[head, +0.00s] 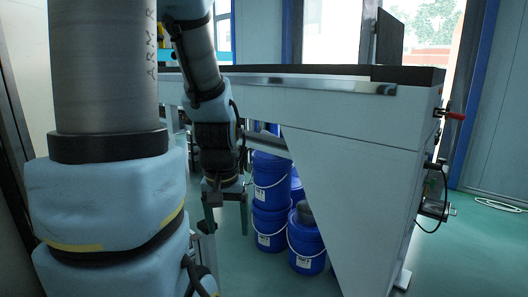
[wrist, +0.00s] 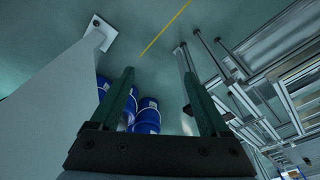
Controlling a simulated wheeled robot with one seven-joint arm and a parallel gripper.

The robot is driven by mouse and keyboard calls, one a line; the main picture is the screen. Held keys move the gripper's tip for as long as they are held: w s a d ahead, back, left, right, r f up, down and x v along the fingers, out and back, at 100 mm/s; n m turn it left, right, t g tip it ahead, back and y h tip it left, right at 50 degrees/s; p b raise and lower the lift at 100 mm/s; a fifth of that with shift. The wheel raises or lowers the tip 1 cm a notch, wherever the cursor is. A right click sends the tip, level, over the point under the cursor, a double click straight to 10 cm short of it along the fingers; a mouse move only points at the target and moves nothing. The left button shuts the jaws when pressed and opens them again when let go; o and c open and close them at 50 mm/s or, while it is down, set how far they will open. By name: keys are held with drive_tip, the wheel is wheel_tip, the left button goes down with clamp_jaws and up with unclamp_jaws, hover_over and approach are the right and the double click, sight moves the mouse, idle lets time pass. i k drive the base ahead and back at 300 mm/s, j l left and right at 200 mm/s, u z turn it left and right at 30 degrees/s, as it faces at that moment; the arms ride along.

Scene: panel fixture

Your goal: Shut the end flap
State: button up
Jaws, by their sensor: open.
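A dark upright panel (head: 389,40) stands at the far right end of the long white panel fixture (head: 345,115) in the head view. It looks like the end flap, standing up from the top, but I cannot be sure. My gripper (head: 226,215) hangs low in the head view, left of the fixture's slanted side and well away from the panel. In the wrist view my gripper (wrist: 158,78) has its two green fingers apart with nothing between them. The panel does not show in the wrist view.
Several blue buckets (head: 272,185) stand on the green floor under the fixture. A red-handled lever (head: 452,115) and a cable stick out of the fixture's right end. Metal frames (wrist: 285,75) are at the right in the wrist view.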

sight(390, 32)
drive_tip(key=i+l+u, duration=0.15)
drive_tip(key=u, duration=0.2)
drive_tip(key=i+l+u, duration=0.35)
drive_tip(key=k+j, duration=0.1)
drive_tip(key=j, duration=0.05)
